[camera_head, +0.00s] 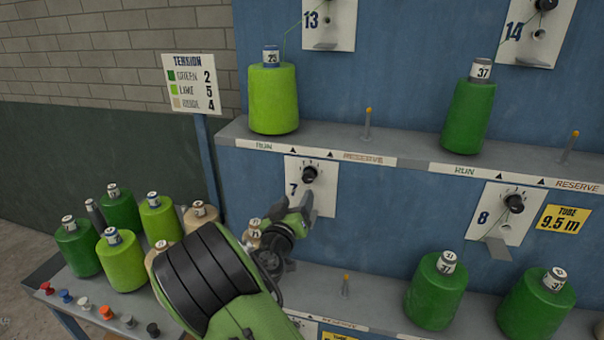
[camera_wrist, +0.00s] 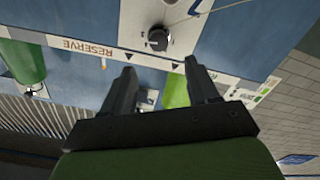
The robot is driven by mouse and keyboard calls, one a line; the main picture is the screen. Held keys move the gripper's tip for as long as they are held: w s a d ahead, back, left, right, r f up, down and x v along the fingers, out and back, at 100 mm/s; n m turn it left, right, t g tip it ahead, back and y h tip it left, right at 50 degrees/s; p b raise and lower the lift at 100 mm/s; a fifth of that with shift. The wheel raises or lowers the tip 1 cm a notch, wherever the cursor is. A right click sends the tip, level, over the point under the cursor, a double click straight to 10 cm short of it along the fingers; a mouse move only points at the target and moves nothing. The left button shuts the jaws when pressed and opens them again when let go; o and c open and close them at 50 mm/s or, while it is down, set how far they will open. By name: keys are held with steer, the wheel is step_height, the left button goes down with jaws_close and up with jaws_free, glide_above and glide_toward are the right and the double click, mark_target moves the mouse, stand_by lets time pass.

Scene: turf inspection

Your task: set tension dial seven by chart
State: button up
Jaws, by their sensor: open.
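Tension dial seven, a black knob (camera_head: 310,174) on a white plate (camera_head: 326,196) marked 7, is on the blue panel under the upper shelf. The same knob shows inverted in the wrist view (camera_wrist: 158,38), above and beyond the fingertips. My gripper (camera_head: 294,206) is open and empty just below the dial; its two fingers (camera_wrist: 159,68) look apart from the knob. The dial's pointer setting is too small to read. The tension chart (camera_head: 193,84) reads green 2, lime 5, beige 4. A beige cone (camera_head: 252,239) at the lower shelf is partly hidden by my arm.
A lime cone (camera_head: 273,100) and a green cone (camera_head: 468,117) stand on the upper shelf (camera_head: 420,160). Dial eight (camera_head: 514,203) is to the right, with green cones (camera_head: 436,292) below it. A side table (camera_head: 66,294) at left holds several cones and small coloured pegs.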

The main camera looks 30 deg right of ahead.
mark_target(306, 179)
steer(key=p+x, duration=0.4)
steer(key=x, duration=0.7)
steer(key=shift+d, duration=0.15)
steer(key=c, duration=1)
steer(key=shift+c, duration=0.2)
steer(key=n, duration=0.4)
steer(key=shift+b, duration=0.4)
steer(key=shift+n, duration=2)
steer(key=o, duration=1)
